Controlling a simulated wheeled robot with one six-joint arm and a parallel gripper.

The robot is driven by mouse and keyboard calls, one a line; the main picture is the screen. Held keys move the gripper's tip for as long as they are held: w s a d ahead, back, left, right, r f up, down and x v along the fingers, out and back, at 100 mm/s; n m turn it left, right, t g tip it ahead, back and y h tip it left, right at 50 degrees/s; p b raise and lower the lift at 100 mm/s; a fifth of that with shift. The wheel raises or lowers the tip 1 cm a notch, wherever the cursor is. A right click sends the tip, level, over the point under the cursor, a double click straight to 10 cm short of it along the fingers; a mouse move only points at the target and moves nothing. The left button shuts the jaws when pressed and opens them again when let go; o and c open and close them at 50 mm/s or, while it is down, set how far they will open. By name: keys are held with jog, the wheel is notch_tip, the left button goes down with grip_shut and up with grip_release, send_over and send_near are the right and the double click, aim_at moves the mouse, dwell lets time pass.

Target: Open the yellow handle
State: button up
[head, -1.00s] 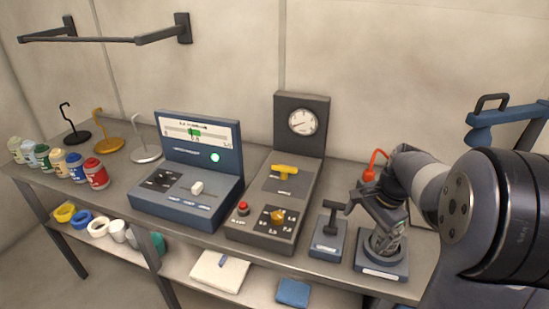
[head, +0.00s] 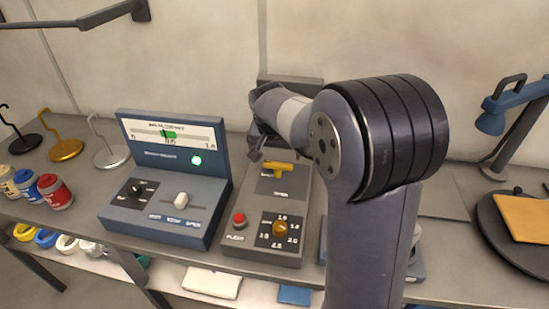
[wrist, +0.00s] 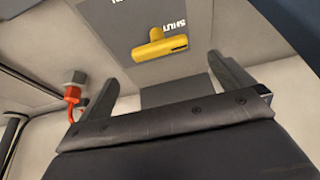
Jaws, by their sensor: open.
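The yellow handle (head: 277,168) is a T-shaped lever on the sloping panel of the grey console (head: 240,252), behind a red button (head: 239,219) and an orange dial (head: 280,229). In the wrist view the handle (wrist: 160,46) lies roughly crosswise, beside the printed word SHUT. My gripper (head: 255,153) is at the upper left of the handle in the head view. In the wrist view my gripper (wrist: 163,70) has its two fingers spread, with nothing between them. The handle shows beyond the fingertips, apart from them. My arm hides most of the console's gauge.
A blue console (head: 160,222) with a lit green lamp and white slider stands to the left. A blue lamp (head: 505,107) and a dark round plate (head: 490,222) are at the right. A red hooked part (wrist: 72,95) shows at the left in the wrist view.

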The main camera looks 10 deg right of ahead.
aim_at(278, 163)
jog(key=x, duration=0.7)
jog(key=shift+r+p, duration=0.1)
jog(key=shift+p, duration=0.3)
jog(key=shift+c, duration=0.6)
jog(key=c, duration=0.8)
